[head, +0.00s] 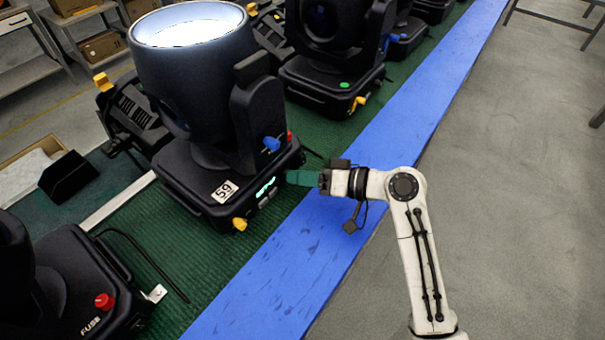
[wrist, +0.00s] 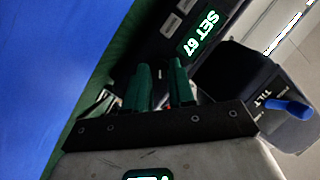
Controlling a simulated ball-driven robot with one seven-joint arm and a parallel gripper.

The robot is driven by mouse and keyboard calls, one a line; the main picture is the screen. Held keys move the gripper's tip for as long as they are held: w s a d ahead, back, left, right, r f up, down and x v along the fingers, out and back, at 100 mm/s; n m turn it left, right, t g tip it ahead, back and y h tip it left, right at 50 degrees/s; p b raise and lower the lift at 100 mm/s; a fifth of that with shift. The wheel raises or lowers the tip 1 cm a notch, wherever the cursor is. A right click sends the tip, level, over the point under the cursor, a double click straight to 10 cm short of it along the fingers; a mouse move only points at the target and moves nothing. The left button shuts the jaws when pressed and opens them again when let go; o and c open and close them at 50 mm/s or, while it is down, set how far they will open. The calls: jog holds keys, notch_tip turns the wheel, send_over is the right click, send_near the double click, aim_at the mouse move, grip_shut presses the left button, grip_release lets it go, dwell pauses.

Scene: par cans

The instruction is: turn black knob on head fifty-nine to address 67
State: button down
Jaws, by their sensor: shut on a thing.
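Head fifty-nine (head: 193,85) stands upright on the green mat, its base carrying a white "59" label (head: 224,192) and a lit green display (head: 265,187). In the wrist view the display (wrist: 205,32) reads "SET 67". My gripper (head: 290,177) reaches in from the right, with its green fingers at the front of the base, beside the display. In the wrist view my gripper (wrist: 161,72) has its two fingers close together against the dark panel, shut on the black knob. The knob itself is hidden by the fingers.
A blue tilt lever (wrist: 288,106) sticks out near my fingers. A yellow latch (head: 240,224) and a red knob (head: 290,136) are on the base. Other heads stand behind (head: 330,55) and at front left (head: 60,285). The blue strip (head: 300,260) is clear.

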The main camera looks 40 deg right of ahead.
jog(key=shift+m+y, duration=0.3)
jog(key=shift+m, duration=0.1)
jog(key=c, duration=1)
grip_release()
jog(key=shift+o, duration=0.2)
jog(key=b+v, duration=0.2)
jog(key=v, duration=0.8)
jog(key=shift+s+d, duration=0.2)
jog(key=shift+s, duration=0.15)
